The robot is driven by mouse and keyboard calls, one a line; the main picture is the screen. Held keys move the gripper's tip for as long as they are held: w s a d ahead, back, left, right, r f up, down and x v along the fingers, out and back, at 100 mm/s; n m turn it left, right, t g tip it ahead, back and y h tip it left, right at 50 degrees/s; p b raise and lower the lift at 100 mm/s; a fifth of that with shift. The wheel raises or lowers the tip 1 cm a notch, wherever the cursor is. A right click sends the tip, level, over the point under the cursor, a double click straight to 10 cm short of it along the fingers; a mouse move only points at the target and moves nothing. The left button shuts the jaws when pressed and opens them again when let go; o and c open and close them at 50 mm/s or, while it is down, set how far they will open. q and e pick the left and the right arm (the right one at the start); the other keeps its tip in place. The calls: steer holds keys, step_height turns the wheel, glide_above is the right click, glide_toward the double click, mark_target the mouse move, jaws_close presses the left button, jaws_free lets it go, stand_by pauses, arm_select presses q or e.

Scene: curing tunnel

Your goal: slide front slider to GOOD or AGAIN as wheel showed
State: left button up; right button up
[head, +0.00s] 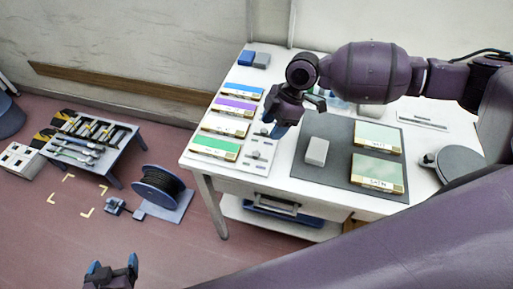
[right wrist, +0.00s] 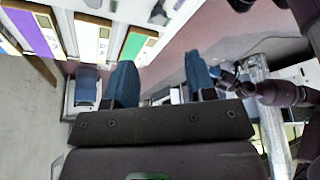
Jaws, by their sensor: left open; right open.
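A pale panel with small sliders (head: 260,150) lies at the front left of the white table, right of the coloured strips. Its slider positions and lettering are too small to read. My right gripper (head: 273,124) is open and empty, just above the panel's back end. Its two blue fingers show apart in the right wrist view (right wrist: 162,82). My left gripper (head: 112,268) is open and empty at the bottom left, over the floor. A round grey disc (head: 460,162) lies at the table's right; I cannot tell whether it is the wheel.
A grey block (head: 317,152) and two pale green panels (head: 378,172) sit on a dark mat (head: 320,180). A cable reel (head: 160,187) and a tool rack (head: 90,145) stand on the floor.

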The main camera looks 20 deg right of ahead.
mark_target(257, 153)
steer(key=x, duration=1)
steer(key=shift+w+a+f, duration=0.1)
steer(key=shift+a+f, duration=0.05)
jaws_close()
